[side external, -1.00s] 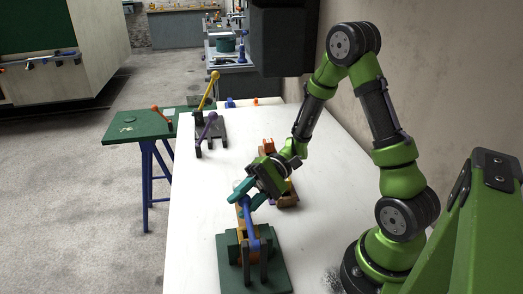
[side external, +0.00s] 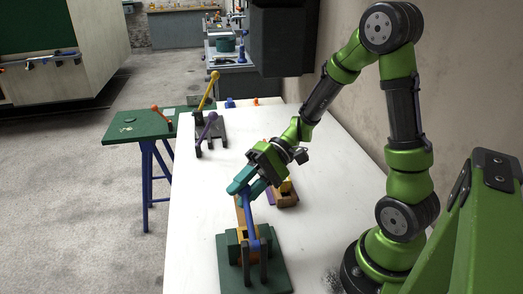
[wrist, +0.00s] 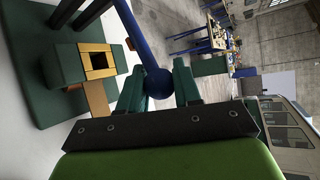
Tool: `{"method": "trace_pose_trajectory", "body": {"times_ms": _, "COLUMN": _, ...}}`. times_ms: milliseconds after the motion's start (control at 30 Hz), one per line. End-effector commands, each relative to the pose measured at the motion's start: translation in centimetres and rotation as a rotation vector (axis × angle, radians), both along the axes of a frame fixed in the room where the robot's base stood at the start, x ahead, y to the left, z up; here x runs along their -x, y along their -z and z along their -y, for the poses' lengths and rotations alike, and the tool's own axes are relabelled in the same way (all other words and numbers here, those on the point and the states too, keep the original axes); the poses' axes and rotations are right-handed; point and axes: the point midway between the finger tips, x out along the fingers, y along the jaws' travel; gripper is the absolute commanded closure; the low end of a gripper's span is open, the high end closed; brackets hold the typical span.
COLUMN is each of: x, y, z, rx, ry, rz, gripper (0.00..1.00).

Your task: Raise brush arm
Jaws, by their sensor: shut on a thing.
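The brush arm is a blue bar (side external: 251,222) with a round blue knob at its end. It rises from a fixture with a dark green base plate (side external: 275,278) at the near end of the white table. My gripper (side external: 243,188) is at the top of the bar, with its teal fingers closed around the knob. The wrist view shows the blue knob (wrist: 159,84) between the two fingers of my gripper (wrist: 158,78), and the bar running up and left. The fingers partly hide the knob in the side view.
A purple lever (side external: 207,128) and a yellow lever (side external: 209,90) stand farther back. A green side table (side external: 130,123) carries an orange lever (side external: 160,114). The table's left part is clear.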

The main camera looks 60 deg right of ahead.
Motion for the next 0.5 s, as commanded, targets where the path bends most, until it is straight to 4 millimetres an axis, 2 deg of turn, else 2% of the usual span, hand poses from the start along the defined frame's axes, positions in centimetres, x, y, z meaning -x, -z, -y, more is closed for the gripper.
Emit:
{"method": "trace_pose_trajectory", "body": {"times_ms": 200, "x": 0.8, "y": -2.6, "z": -0.7, "rx": 0.152, "ry": 0.001, "rz": 0.156, "gripper": 1.00}}
{"method": "trace_pose_trajectory", "body": {"times_ms": 500, "x": 2.2, "y": -5.3, "z": -2.1, "rx": 0.342, "ry": 0.001, "rz": 0.346, "gripper": 1.00}}
